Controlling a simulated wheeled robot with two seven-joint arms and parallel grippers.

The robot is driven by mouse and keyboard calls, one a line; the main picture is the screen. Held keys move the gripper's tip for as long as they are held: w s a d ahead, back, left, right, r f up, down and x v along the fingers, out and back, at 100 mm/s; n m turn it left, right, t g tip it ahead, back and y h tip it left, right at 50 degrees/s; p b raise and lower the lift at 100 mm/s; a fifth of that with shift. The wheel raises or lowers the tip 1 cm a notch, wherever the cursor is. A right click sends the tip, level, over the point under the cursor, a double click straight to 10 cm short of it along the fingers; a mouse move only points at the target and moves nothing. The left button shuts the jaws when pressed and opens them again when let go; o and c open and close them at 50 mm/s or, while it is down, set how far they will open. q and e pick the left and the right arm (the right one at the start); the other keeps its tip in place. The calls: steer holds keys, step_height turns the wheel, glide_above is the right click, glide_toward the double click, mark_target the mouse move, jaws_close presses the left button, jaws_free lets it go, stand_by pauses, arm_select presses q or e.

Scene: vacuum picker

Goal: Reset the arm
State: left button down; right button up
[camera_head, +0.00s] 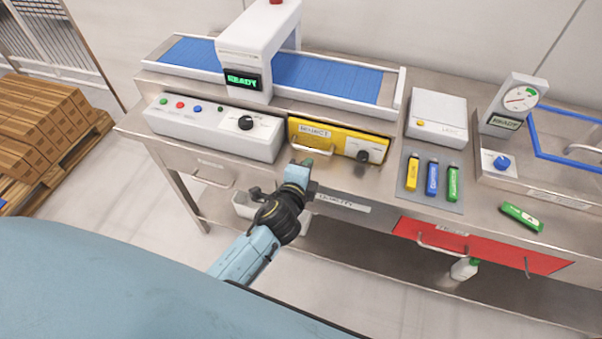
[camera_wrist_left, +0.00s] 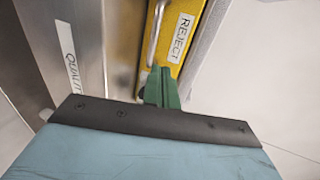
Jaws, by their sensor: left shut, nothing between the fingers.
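My left gripper (camera_head: 307,162) is shut and empty. In the head view its green fingertips show just in front of the yellow reject drawer (camera_head: 345,140), near the drawer's handle (camera_head: 312,146). In the left wrist view the green fingers (camera_wrist_left: 160,88) are together, over the lower end of the handle (camera_wrist_left: 157,35) on the yellow reject panel (camera_wrist_left: 187,15). I cannot tell whether they touch it. My left arm (camera_head: 250,255) reaches in from the lower left. My right gripper is not in view.
A blue conveyor (camera_head: 325,77) runs along the back of the steel bench. Yellow, blue and green items (camera_head: 432,178) lie on a grey mat. A green item (camera_head: 522,217) lies to the right. A red drawer (camera_head: 480,247) is below. Stacked boxes (camera_head: 40,125) stand at left.

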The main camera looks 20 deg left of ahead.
arm_select(q)
steer(key=v, duration=0.4)
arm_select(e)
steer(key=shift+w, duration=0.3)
arm_select(q)
steer(key=shift+f, duration=0.1)
steer(key=s+a+f+n+g+b, duration=0.15)
steer(key=s+f, duration=0.35)
steer(key=f, duration=0.5)
steer(key=s+f+n+g+h+b, duration=0.1)
steer(key=s+f+n+g+b, duration=0.3)
steer(key=f, duration=0.7)
steer(key=s+f+n+g+p, duration=0.1)
steer(key=s+f+g, duration=0.1)
steer(key=s+f, duration=0.6)
steer(key=s+a+f+n+g+b, duration=0.2)
steer(key=s+a+f+n+g, duration=0.1)
steer(key=s+f, duration=0.6)
steer(key=s+a+f+n+g+b, duration=0.2)
steer(key=s+f+n, duration=0.3)
steer(key=s+f, duration=0.4)
steer(key=s+a+g, duration=0.1)
steer(key=s, duration=0.5)
steer(key=shift+f, duration=0.2)
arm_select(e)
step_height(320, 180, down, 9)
arm_select(q)
steer(key=shift+a, duration=0.1)
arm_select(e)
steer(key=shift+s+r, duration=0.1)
